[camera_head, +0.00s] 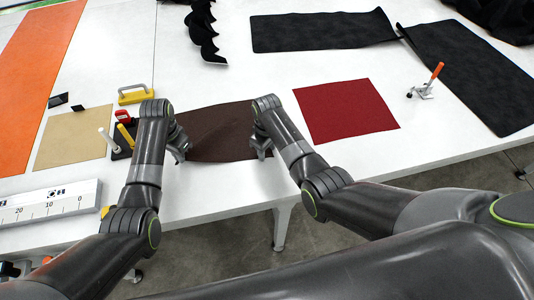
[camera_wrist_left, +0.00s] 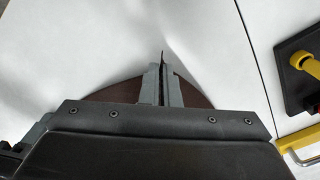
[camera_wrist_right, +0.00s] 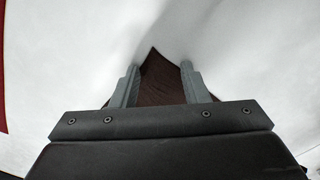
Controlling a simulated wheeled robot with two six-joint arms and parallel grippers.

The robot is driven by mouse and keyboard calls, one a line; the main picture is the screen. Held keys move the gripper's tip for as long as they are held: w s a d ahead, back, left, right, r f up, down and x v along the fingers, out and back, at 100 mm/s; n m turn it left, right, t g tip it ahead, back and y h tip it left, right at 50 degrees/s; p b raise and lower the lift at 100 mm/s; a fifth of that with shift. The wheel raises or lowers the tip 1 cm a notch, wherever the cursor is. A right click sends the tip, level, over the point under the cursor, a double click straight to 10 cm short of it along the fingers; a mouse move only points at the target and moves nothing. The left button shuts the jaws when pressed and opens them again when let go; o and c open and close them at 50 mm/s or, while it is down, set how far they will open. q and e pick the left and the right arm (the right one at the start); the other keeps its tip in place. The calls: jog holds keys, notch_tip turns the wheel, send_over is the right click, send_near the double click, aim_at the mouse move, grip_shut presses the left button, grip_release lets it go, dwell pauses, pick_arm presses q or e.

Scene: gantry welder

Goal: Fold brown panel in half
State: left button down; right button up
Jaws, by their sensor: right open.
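The brown panel (camera_head: 217,132) lies on the white table between my two grippers in the head view. Its near edge curves and its side edges are partly hidden by my arms. My left gripper (camera_head: 182,150) is at the panel's left side. In the left wrist view its fingers (camera_wrist_left: 162,82) are close together with a thin dark edge of the panel between them, and brown material (camera_wrist_left: 112,92) spreads on both sides. My right gripper (camera_head: 262,148) is at the panel's right side. In the right wrist view its fingers (camera_wrist_right: 160,82) are apart, with a pointed panel corner (camera_wrist_right: 158,80) between them.
A red panel (camera_head: 345,110) lies to the right and a tan panel (camera_head: 74,138) to the left. A tool holder with a yellow handle (camera_head: 126,134) stands close to my left arm. A toggle clamp (camera_head: 424,88) and black sheets (camera_head: 320,31) are farther back. A ruler (camera_head: 48,205) lies front left.

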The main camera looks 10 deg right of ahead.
jog(key=shift+s+f, duration=0.1)
grip_shut()
dwell(0.3)
jog(key=shift+r, duration=2.6)
